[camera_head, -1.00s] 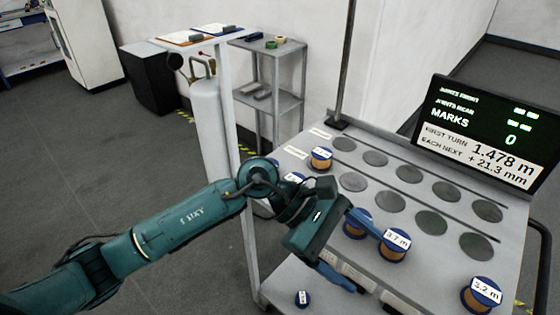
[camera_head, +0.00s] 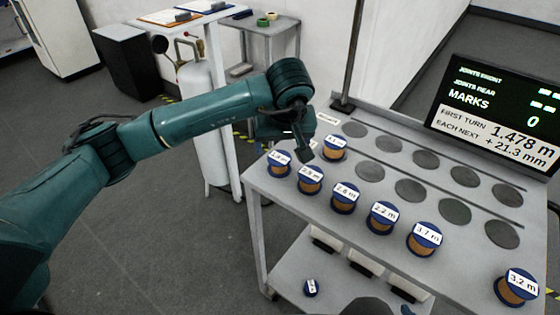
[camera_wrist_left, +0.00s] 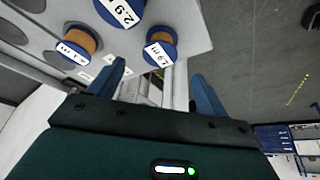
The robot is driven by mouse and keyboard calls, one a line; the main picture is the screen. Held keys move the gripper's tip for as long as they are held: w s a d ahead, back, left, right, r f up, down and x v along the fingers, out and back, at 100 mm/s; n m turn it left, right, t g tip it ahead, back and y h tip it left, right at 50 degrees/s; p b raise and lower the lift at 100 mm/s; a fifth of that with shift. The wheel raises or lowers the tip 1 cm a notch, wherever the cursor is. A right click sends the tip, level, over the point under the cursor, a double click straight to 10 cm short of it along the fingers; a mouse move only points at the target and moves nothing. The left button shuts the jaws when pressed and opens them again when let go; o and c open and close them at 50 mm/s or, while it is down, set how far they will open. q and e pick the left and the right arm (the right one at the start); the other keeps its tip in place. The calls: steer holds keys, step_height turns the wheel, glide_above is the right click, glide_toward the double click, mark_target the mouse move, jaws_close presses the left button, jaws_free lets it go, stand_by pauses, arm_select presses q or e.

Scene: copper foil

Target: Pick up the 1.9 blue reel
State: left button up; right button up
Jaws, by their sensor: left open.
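The 1.9 reel (camera_head: 279,165) is a blue-flanged reel with copper winding and a white label. It stands upright at the near left corner of the grey cart top (camera_head: 262,180). In the left wrist view this reel (camera_wrist_left: 159,47) lies just beyond and between the two finger tips. My left gripper (camera_head: 305,152) is open and empty, close behind and right of the reel in the head view. Its blue fingers show in the left wrist view (camera_wrist_left: 158,72), apart from the reel. My right gripper does not show clearly.
The 2.9 reel (camera_head: 310,181) is close beside it, also in the left wrist view (camera_wrist_left: 125,10). Another reel (camera_head: 334,150) stands behind. Several more reels line the front edge. Empty round spots (camera_head: 409,190) lie behind them.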

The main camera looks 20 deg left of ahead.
mark_target(279, 158)
arm_select(q)
steer(key=p+x, duration=0.1)
steer(key=x, duration=0.7)
steer(key=shift+f, duration=0.3)
steer(key=shift+c, duration=0.5)
steer(key=c, duration=1)
steer(key=shift+o, duration=0.2)
steer(key=shift+r, duration=0.1)
